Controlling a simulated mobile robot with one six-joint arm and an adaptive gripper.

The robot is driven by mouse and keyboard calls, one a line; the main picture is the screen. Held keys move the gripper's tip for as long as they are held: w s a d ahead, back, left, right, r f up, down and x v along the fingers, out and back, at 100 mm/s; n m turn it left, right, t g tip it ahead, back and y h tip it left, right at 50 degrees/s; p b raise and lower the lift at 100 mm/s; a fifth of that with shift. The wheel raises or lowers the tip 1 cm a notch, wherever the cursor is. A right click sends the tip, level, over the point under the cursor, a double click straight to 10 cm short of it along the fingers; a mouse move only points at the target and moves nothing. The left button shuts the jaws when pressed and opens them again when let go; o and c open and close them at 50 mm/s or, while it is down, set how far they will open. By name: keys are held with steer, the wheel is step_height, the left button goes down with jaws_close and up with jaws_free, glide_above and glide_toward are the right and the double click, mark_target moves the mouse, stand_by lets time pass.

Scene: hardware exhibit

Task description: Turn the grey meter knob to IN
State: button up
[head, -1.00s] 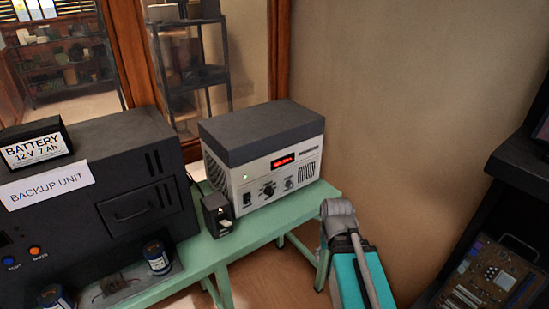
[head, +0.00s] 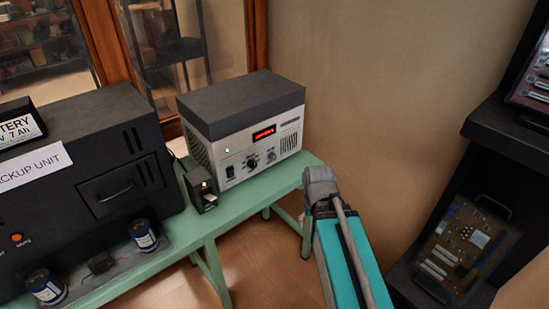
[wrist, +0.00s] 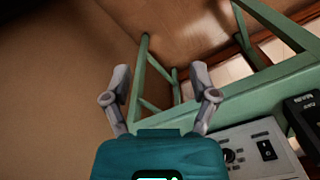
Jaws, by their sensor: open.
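The meter is a pale box with a dark grey top (head: 240,103), a lit red display (head: 264,134) and a row of controls. A small grey knob (head: 271,156) sits right of a larger black knob (head: 252,163) on its front; its setting and lettering are too small to read. In the wrist view, my gripper (wrist: 160,72) is open and empty, its two grey fingers apart above the floor and bench legs. The meter's panel (wrist: 285,166) shows upside down at the lower right there; the grey knob is not visible there. In the head view my teal arm is right of the meter.
The green bench (head: 240,206) also carries a small black device (head: 200,188), a black backup unit (head: 85,165) and two blue cylinders. A wall rises behind the bench's right end. A dark stand (head: 500,165) with tool panels is at the right.

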mark_target(274, 154)
steer(key=w+a+r+n+t+y+p, duration=0.1)
steer(key=w+r+n+p, duration=0.1)
steer(key=w, duration=0.9)
steer(key=w+a+r+n+t+y+p, duration=0.1)
steer(key=w+r+n+p, duration=0.1)
steer(key=w, duration=0.9)
steer(key=w+a+r+n+y+p, duration=0.1)
steer(key=w+r+p, duration=0.3)
steer(key=w, duration=0.8)
steer(key=shift+a+r+n+t+y, duration=0.15)
steer(key=shift+r+n+t+y, duration=0.25)
steer(key=shift+r+n+y, duration=0.35)
steer(key=shift+f, duration=0.1)
steer(key=b+x, duration=1.2)
steer(key=x, duration=0.1)
steer(key=shift+f+b, duration=0.3)
jaws_close()
